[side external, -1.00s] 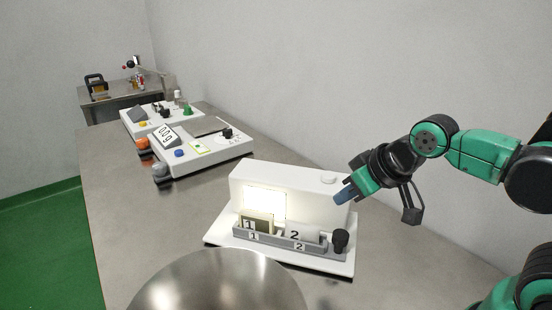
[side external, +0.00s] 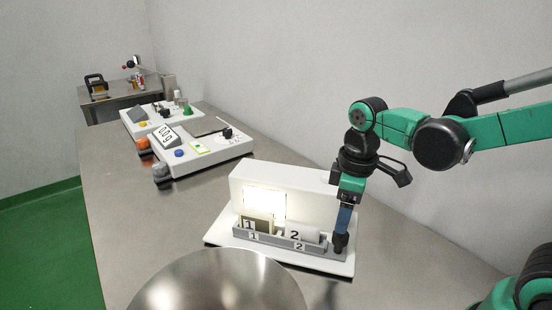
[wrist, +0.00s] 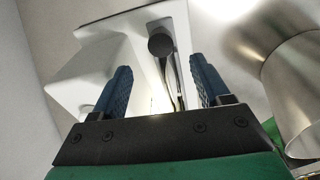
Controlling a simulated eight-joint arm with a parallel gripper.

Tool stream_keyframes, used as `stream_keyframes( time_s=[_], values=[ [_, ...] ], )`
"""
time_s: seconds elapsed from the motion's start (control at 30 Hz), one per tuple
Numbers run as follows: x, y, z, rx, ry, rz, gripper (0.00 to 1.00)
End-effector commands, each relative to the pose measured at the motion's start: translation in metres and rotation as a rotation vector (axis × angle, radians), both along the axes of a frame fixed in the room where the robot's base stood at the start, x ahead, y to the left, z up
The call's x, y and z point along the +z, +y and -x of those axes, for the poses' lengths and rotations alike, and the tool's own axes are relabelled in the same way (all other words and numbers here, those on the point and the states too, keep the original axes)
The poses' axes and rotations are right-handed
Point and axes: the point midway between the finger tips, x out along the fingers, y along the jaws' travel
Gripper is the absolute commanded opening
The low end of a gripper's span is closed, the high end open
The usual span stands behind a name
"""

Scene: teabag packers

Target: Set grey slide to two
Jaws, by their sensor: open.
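The grey slide (side external: 272,243) is a long tray on the front of a white box (side external: 285,184). It bears labels 1 and 2, with plate 1 (side external: 256,222) and plate 2 (side external: 301,234) standing in it. Plate 1 stands in front of the lit window (side external: 265,201); plate 2 is to its right. A black knob (side external: 339,248) is at the slide's right end. My gripper (side external: 342,232) points down just over the knob. In the wrist view the knob (wrist: 160,44) lies between the open blue fingers (wrist: 160,65), with gaps on both sides. I cannot tell whether they touch it.
A large round metal bowl (side external: 220,288) stands close in front of the box. Other white machines (side external: 202,151) with knobs and buttons stand farther back on the metal table (side external: 115,220). A wall (side external: 290,80) runs behind. The table left of the box is clear.

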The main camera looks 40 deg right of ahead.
Motion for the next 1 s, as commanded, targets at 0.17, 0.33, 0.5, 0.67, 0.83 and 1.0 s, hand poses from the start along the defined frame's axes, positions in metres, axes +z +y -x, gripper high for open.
stream_keyframes(
  time_s=[0.17,0.33,0.5,0.67,0.83,1.0],
  values=[
    [-0.007,-0.001,0.0,0.063,0.064,0.0,0.69],
    [-0.019,-0.001,-0.001,0.067,0.067,0.0,0.69],
    [-0.039,-0.001,0.0,0.066,0.066,0.0,0.69],
    [-0.053,-0.001,-0.001,0.066,0.065,-0.001,0.69],
    [-0.061,-0.001,0.0,0.066,0.064,-0.001,0.69],
    [-0.061,-0.001,0.0,0.066,0.064,-0.001,0.69]
  ],
)
